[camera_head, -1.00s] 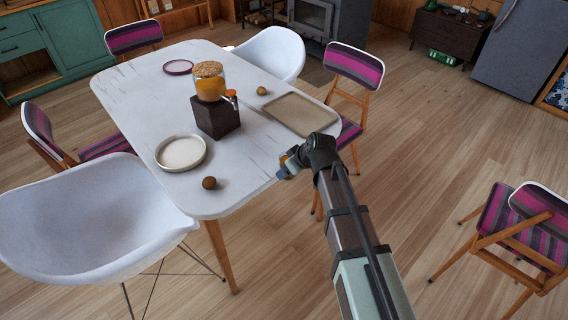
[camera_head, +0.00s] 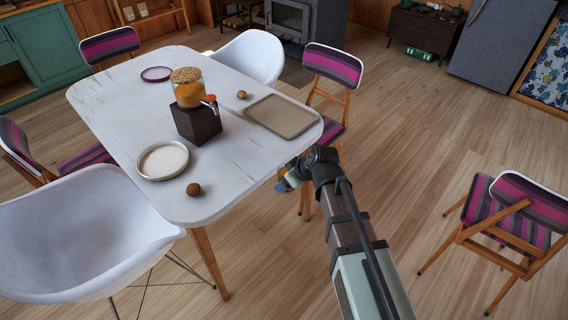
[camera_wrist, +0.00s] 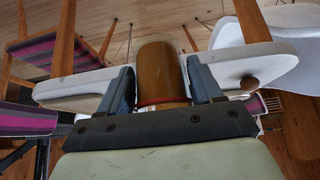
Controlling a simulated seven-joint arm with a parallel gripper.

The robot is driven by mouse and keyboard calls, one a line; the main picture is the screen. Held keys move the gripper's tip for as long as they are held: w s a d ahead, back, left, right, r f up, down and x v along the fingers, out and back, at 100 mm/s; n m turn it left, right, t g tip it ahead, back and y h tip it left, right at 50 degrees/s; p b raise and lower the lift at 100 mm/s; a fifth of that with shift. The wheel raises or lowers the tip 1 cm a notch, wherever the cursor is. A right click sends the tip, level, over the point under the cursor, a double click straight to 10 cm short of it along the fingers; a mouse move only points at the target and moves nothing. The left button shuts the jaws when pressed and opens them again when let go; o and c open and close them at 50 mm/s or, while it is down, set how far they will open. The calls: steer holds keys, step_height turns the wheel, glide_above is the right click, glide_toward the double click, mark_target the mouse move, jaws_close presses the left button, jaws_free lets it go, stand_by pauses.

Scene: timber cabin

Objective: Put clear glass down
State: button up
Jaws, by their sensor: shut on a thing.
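My gripper (camera_head: 283,183) hangs just off the near right edge of the white table (camera_head: 115,110) in the head view, beside a table corner. In the wrist view my gripper (camera_wrist: 160,88) is shut on a short upright-sided cylinder, the glass (camera_wrist: 159,72). It looks amber-brown there, with a thin red line near its lower rim. The blue-grey fingers stand on both sides of it.
On the table are a beige tray (camera_head: 264,123), a pale plate (camera_head: 144,166), a dark block (camera_head: 186,128) bearing an amber dispenser (camera_head: 187,93), a purple-rimmed dish (camera_head: 156,74) and two brown balls (camera_head: 193,189) (camera_head: 241,94). Bare tabletop lies between plate and tray. Chairs (camera_head: 333,65) surround it.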

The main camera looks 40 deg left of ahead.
steer(key=shift+w+d+r, duration=0.1)
steer(key=shift+w+d, duration=0.15)
steer(key=w+r, duration=0.1)
steer(key=w, duration=0.2)
step_height(320, 180, up, 8)
steer(key=n+g, duration=0.1)
glide_above(294, 122)
steer(key=shift+d+f, duration=0.15)
steer(key=shift+f, duration=4.75)
steer(key=shift+f, duration=0.1)
steer(key=o, duration=1.3)
